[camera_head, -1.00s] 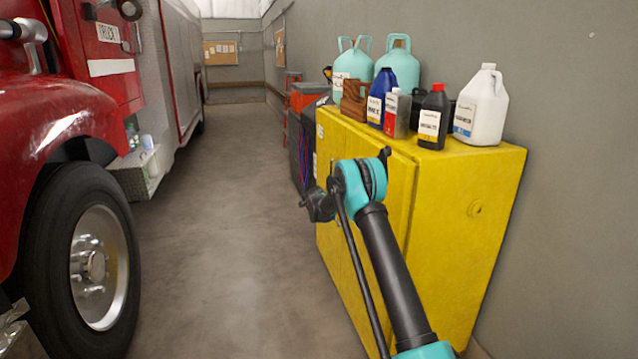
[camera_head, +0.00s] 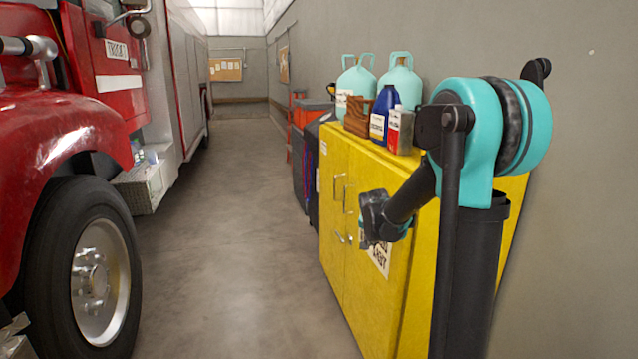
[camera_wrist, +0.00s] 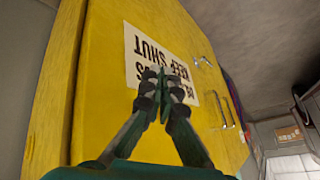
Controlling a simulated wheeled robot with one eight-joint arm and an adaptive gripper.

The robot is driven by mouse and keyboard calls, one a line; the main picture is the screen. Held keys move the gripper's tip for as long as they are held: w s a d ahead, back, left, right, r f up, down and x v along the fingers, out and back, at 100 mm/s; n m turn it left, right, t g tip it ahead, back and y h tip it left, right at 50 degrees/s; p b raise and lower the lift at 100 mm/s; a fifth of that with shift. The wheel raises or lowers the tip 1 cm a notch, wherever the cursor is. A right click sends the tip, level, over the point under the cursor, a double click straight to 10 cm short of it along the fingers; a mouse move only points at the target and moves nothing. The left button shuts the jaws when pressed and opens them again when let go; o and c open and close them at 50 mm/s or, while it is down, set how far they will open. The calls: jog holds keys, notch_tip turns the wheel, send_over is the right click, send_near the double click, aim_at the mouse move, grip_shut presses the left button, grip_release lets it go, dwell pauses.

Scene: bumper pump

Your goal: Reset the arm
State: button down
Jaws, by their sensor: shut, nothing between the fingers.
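My arm is folded up at the right in the head view, with its teal elbow (camera_head: 480,130) high and close to the camera. The forearm slopes down left from it to my wrist, in front of the yellow cabinet (camera_head: 345,260). The fingers are not clear in the head view. In the wrist view my gripper (camera_wrist: 160,80) is shut and empty, its fingertips together in front of the cabinet door (camera_wrist: 85,90). A white sign (camera_wrist: 135,70) reading "KEEP SHUT" shows behind the fingertips. I cannot tell the gap between fingers and door.
Two teal jugs (camera_head: 357,80), a blue bottle (camera_head: 383,112) and a grey-and-red can (camera_head: 401,130) stand on the cabinet; my elbow hides its right part. A red truck (camera_head: 50,130) stands at the left. The floor between (camera_head: 225,220) is clear.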

jog(key=s+f+n+g, duration=0.1)
jog(key=s+f+n, duration=0.1)
jog(key=s, duration=0.9)
jog(key=s+f+n+g+y, duration=0.1)
jog(key=s+f+n, duration=0.2)
jog(key=s, duration=0.7)
jog(key=s+d+f+n, duration=0.1)
jog(key=s+f+n, duration=0.2)
jog(key=s, duration=0.8)
jog(key=shift+s+g+y, duration=0.3)
jog(key=shift+s+g, duration=0.05)
jog(key=shift+g, duration=0.05)
jog(key=shift+d+r, duration=0.1)
